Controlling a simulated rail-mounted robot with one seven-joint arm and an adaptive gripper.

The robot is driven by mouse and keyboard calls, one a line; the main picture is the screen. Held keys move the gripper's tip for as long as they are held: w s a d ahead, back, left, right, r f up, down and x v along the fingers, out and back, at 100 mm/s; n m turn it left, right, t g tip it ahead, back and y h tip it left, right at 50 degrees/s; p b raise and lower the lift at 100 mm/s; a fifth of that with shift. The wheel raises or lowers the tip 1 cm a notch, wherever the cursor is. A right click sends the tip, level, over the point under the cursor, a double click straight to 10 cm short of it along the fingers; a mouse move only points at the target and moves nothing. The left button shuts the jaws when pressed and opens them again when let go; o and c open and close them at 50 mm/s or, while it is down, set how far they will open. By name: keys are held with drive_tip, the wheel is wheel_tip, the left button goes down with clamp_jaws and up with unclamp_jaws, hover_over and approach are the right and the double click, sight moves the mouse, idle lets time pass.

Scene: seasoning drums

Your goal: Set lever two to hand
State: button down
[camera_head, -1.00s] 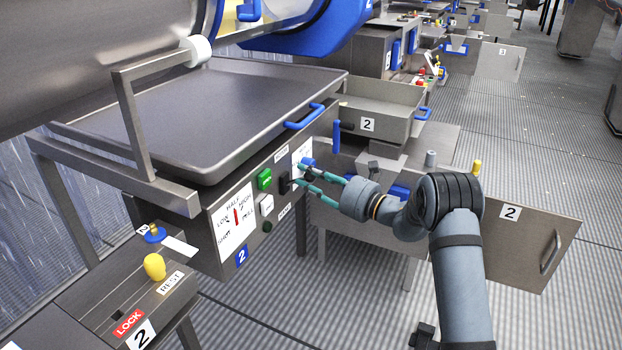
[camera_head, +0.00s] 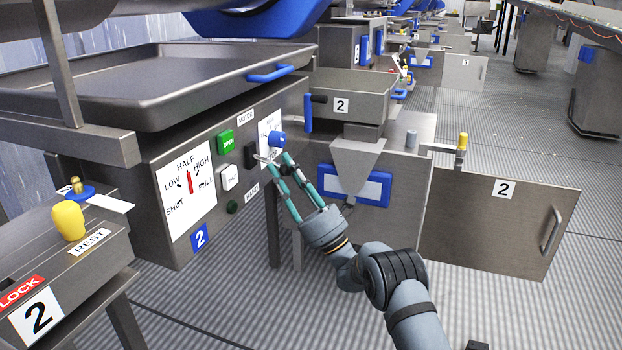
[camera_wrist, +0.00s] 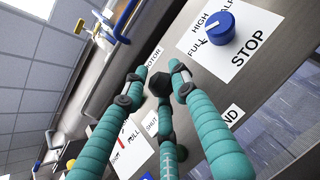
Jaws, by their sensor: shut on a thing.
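The dark lever (camera_head: 250,154) is on the front of the station marked 2, between the MOTOR label (camera_head: 246,117) above and the HAND label (camera_head: 252,190) below. It appears about midway between them. My gripper (camera_head: 268,158) reaches in from the lower right with its teal fingers at the lever. In the wrist view, my gripper (camera_wrist: 157,84) has its dark fingertips closed around the lever's black end (camera_wrist: 158,80). The fingers partly hide the lever, so its exact tilt is unclear.
A blue knob (camera_head: 277,139) on a white dial plate sits close right of my fingers. A green OPEN button (camera_head: 225,141) and a white button (camera_head: 229,177) are to the left. A grey tray (camera_head: 150,90) overhangs above. A cabinet door (camera_head: 500,222) stands at right.

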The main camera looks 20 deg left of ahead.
drive_tip(key=shift+w+f, duration=0.15)
drive_tip(key=shift+f, duration=0.45)
drive_tip(key=shift+w+f, duration=0.15)
drive_tip(key=shift+f, duration=0.45)
drive_tip(key=shift+a+f, duration=0.1)
drive_tip(key=shift+s+a+f, duration=0.1)
drive_tip(key=shift+a+f, duration=0.15)
drive_tip(key=shift+a, duration=0.15)
drive_tip(key=c, duration=1.7)
unclamp_jaws()
drive_tip(key=shift+a+f, duration=0.1)
drive_tip(key=shift+o, duration=1.3)
drive_tip(key=v, duration=1.2)
